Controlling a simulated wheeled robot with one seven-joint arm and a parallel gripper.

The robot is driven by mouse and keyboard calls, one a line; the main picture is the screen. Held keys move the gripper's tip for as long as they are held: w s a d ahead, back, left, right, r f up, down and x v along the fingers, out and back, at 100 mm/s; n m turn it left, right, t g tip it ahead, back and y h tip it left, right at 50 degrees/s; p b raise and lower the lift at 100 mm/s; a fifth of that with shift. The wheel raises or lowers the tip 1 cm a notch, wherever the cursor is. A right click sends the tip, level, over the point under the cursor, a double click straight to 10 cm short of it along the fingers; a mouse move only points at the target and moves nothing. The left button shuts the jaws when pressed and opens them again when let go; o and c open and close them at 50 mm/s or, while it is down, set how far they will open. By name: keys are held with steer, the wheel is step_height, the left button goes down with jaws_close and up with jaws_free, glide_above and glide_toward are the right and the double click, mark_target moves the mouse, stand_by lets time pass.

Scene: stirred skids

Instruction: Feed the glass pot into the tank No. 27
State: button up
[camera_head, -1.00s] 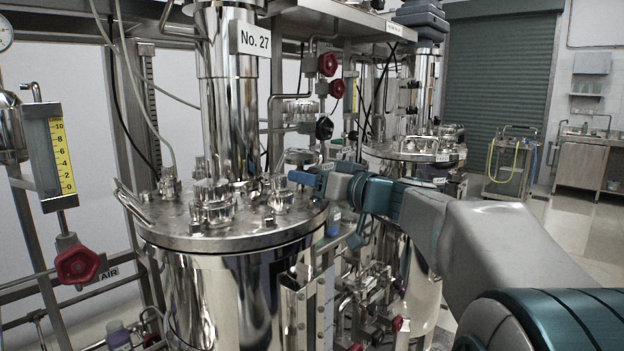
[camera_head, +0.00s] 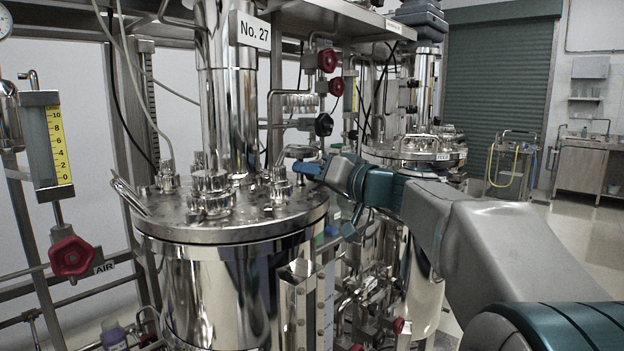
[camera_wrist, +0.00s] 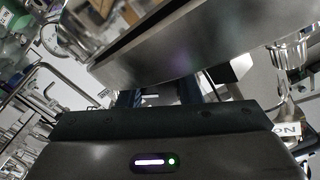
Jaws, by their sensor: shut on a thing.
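The tank No. 27 (camera_head: 231,228) stands left of the middle in the head view, a shiny steel vessel with a flat lid full of fittings. Its sign (camera_head: 253,30) hangs on the upright column. My gripper (camera_head: 306,168) is at the right edge of the lid, its blue fingers pointing left, just below a round metal disc (camera_head: 300,152). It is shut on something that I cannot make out. In the wrist view the dark fingers (camera_wrist: 168,96) reach under a broad metal rim (camera_wrist: 190,45), which hides their tips. I cannot make out the glass pot in either view.
Red valve wheels (camera_head: 328,60) and pipes stand behind the lid. A second tank (camera_head: 413,155) stands behind my arm. A gauge (camera_head: 50,140) and a red valve (camera_head: 71,256) are at the left. Open floor lies at the right, near a cart (camera_head: 511,165).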

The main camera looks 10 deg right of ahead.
steer(key=o, duration=1)
steer(key=shift+f, duration=0.1)
steer(key=shift+n+p, duration=0.3)
steer(key=shift+p, duration=0.1)
